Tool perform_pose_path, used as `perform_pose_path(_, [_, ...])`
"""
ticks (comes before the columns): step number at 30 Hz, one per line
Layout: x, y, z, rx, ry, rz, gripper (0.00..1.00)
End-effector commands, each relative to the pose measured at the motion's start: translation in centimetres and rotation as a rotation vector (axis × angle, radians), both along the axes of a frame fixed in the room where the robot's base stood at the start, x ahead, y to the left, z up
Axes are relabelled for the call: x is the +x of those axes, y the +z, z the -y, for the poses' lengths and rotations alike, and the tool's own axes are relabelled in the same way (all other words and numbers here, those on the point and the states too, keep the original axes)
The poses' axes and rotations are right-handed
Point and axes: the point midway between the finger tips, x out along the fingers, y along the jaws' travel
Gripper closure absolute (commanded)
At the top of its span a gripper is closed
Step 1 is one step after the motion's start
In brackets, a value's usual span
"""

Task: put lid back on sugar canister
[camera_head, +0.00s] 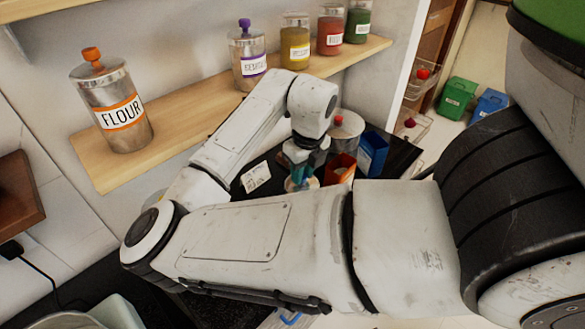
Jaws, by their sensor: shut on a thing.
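My gripper (302,165) points down over the dark counter, under the bent end of my arm. It is shut on a small teal thing (299,174), which looks like a lid knob, though the fingers partly cover it. A pale round rim (300,185) shows just below it. It may be the sugar canister or its lid; I cannot tell whether they touch. No sugar label is readable, and my forearm hides whatever is lower.
A white card (256,177) lies left. The shelf (185,140) above holds the flour canister (112,103), a purple-knobbed canister (248,57) and several jars.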

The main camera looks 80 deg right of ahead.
Motion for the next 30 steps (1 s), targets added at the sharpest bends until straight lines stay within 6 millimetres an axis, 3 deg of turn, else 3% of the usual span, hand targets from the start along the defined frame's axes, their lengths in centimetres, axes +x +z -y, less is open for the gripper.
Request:
perform_pose_path(21, [0.0, -5.7, 0.0, 0.001, 0.001, 0.001, 1.00])
perform_pose_path(30, [0.0, -6.2, 0.0, 0.000, 0.001, 0.000, 1.00])
